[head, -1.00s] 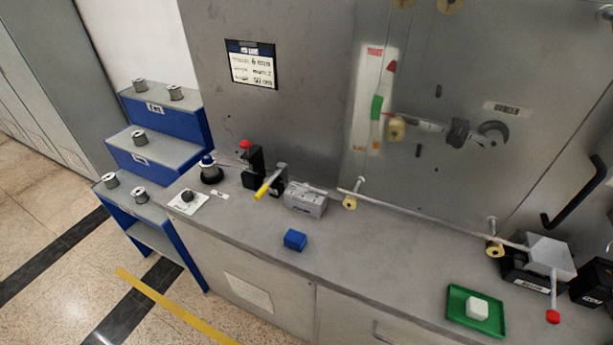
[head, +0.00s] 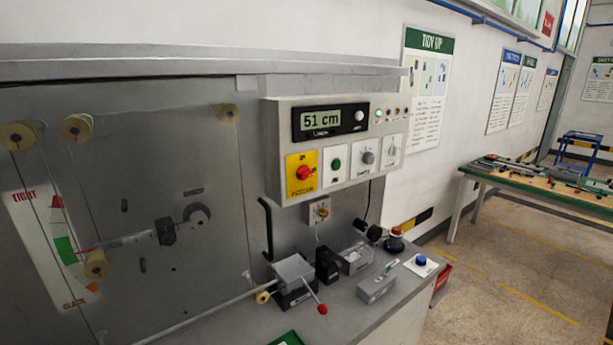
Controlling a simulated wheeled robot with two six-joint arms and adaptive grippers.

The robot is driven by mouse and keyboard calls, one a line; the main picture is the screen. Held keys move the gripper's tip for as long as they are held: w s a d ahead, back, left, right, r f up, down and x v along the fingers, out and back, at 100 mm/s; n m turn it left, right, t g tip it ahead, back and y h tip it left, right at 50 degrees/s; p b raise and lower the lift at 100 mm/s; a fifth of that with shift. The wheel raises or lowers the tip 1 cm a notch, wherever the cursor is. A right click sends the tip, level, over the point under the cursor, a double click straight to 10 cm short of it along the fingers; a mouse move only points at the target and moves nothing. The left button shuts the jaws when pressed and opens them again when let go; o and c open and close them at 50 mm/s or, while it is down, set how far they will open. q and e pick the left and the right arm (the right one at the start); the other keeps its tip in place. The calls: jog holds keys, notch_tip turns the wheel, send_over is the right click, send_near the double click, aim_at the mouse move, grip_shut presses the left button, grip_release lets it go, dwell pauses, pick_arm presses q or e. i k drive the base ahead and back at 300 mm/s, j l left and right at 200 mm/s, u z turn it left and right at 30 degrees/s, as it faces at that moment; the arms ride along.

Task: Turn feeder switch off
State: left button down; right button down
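A grey control panel (head: 285,125) hangs at the right end of the machine, with a display reading 51 cm. Its lower row has a red knob on a yellow plate (head: 304,173), a green button (head: 336,163) and a grey rotary knob (head: 368,157). At the right end of that row is another small switch or knob (head: 392,150). The labels are too small to read, so I cannot tell which one is the feeder switch or its position. A small socket or switch box (head: 318,212) sits below the panel. Neither gripper shows.
The counter (head: 390,300) below holds a grey block with a red-tipped lever (head: 296,277), several small devices, and a blue button on a white plate (head: 421,261). A black handle (head: 267,228) sticks out left of the panel. Floor is open at right, before a green-topped workbench (head: 520,176).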

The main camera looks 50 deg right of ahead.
aim_at(304, 171)
jog(key=z, duration=1.55)
